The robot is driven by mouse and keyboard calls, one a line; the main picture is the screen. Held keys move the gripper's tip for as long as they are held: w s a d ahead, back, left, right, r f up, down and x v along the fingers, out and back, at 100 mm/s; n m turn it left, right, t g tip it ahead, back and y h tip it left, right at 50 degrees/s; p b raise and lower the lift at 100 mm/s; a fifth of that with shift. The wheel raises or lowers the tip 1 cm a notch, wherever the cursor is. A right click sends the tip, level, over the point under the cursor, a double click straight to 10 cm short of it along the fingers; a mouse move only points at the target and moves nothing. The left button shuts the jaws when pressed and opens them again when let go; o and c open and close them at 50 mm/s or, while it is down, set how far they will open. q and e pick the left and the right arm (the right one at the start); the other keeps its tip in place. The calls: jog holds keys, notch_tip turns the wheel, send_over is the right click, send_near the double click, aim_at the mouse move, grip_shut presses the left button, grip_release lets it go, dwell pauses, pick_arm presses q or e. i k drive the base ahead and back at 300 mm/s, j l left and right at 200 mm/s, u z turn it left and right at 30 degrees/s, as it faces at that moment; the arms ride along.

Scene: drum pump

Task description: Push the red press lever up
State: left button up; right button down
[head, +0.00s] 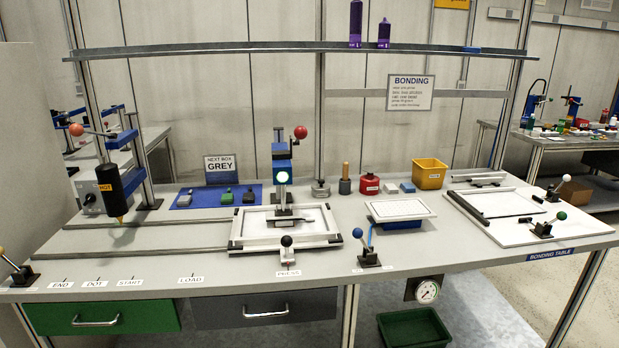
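The press (282,172) stands at the middle of the bench, with a blue head and a lit green-white round light on its front. A red ball knob (300,132) is at its upper right, above the blue head; the lever arm behind the knob is mostly hard to make out. Under the press is a white framed fixture (250,238) with a dark piece (290,221) on it. A small black-knobbed lever (286,242) stands at the fixture's front edge, above the PRESS label (288,273). Neither gripper shows in the head view.
A hot dispenser (108,180) with a salmon ball lever stands at left. A blue-knobbed lever (368,250) and white tray (400,209) are right of the press. A shelf (230,47) crosses above.

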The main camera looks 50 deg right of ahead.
aim_at(300, 133)
jog(key=z, duration=1.5)
jog(key=k, duration=0.05)
